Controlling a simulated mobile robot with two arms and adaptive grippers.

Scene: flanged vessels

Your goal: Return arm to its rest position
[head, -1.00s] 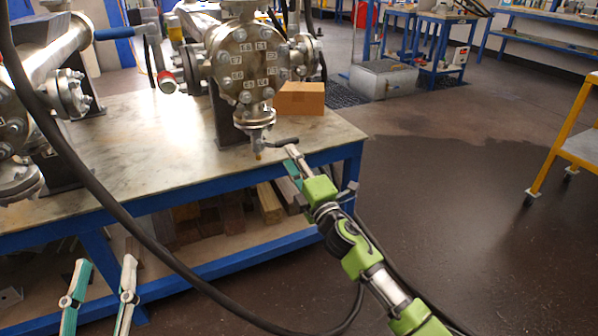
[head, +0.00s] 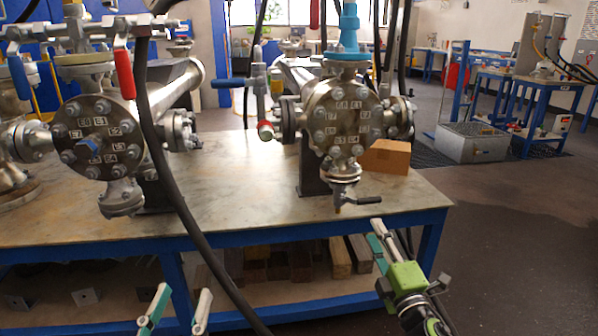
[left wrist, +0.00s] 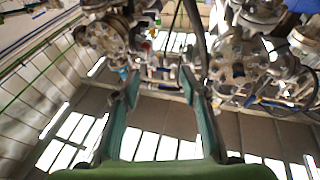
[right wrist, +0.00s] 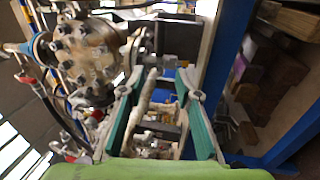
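My right gripper (head: 380,234) is just below the black lever handle (head: 368,200) of the valve under the right flanged vessel (head: 342,118), with a small gap between fingertips and handle. In the right wrist view its fingers (right wrist: 160,85) are apart. A pale rod-like part shows between them there; I cannot tell its depth, and nothing appears gripped. My left gripper (head: 180,305) is low at the bottom of the head view, in front of the table. In the left wrist view its fingers (left wrist: 158,85) are wide apart and empty, pointing toward the vessels.
Wooden blocks (head: 300,262) lie on the lower shelf. The floor (head: 510,235) at right is clear.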

